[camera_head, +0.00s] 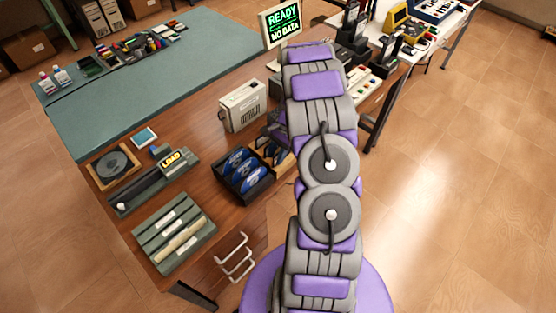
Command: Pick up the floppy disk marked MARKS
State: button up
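Several blue disk-like items (237,160) stand in a black tray (262,190) on the wooden desk, left of my arm. A small light-blue square (144,136) lies flat near the green mat; it may be a floppy disk. I cannot read MARKS on any of these. My grey and purple arm rises through the middle of the view. Dark parts that look like my gripper (277,132) show at the arm's left side, just beyond the tray. The arm partly hides them, and the fingers cannot be made out. I cannot tell whether anything is held.
A beige box (242,105) stands behind the tray. A LOAD-marked slotted unit (155,182), a grey-green rack (174,232) and a reel in a wooden frame (112,166) sit on the left. A READY screen (282,24) stands at the back. The green mat (190,75) is mostly bare.

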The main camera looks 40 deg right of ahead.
jog(key=shift+d, duration=0.35)
jog(key=shift+d+f, duration=0.15)
jog(key=shift+d, duration=0.45)
jog(key=shift+d+f, duration=0.15)
jog(key=shift+d, duration=0.45)
jog(key=c, duration=0.4)
jog(key=shift+c, duration=0.7)
jog(key=shift+a+r, duration=0.1)
jog(key=shift+a, duration=0.3)
grip_shut()
jog(key=shift+s+a+r, duration=0.1)
jog(key=shift+a+r, duration=0.05)
jog(key=shift+a, duration=0.6)
jog(key=shift+d, duration=0.1)
